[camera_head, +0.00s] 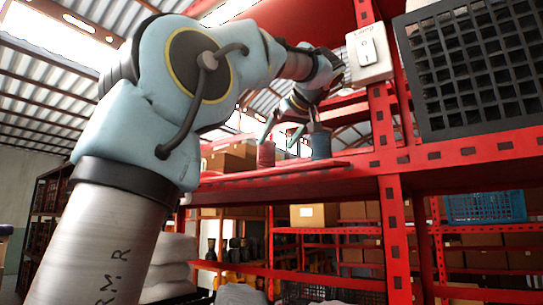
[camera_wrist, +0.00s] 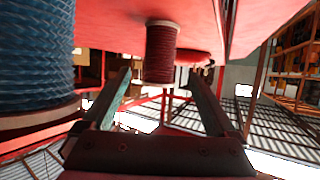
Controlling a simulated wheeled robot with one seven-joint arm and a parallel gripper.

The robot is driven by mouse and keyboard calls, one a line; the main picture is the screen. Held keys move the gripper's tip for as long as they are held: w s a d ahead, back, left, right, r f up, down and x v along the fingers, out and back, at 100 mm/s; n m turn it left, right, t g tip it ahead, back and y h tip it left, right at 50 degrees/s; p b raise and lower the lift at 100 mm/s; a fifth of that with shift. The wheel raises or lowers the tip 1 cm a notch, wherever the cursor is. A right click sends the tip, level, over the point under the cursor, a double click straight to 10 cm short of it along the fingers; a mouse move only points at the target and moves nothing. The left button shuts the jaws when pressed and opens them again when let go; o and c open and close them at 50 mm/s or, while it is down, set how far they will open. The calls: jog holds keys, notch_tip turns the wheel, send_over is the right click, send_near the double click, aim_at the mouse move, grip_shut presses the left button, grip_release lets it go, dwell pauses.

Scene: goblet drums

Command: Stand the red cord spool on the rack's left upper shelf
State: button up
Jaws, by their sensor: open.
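The red cord spool (camera_head: 265,154) stands upright on the rack's red upper shelf (camera_head: 235,181), left of the red upright post. My gripper (camera_head: 286,134) is open above the shelf, close to the spool. In the wrist view, which looks upside down, the red cord spool (camera_wrist: 162,55) shows between and beyond the open fingers of my gripper (camera_wrist: 161,75). The fingers hold nothing. I cannot tell whether a finger touches the spool. A blue cord spool (camera_head: 320,144) stands to its right; it also shows large in the wrist view (camera_wrist: 36,55).
The red upright post (camera_head: 390,165) carries a white switch box (camera_head: 370,54). A black grid crate (camera_head: 472,65) sits on the right shelf. Cardboard boxes (camera_head: 232,156) are behind the left shelf. A blue crate (camera_head: 484,207) and more boxes are lower down.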

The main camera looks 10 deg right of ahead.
jog(key=shift+v, duration=1.55)
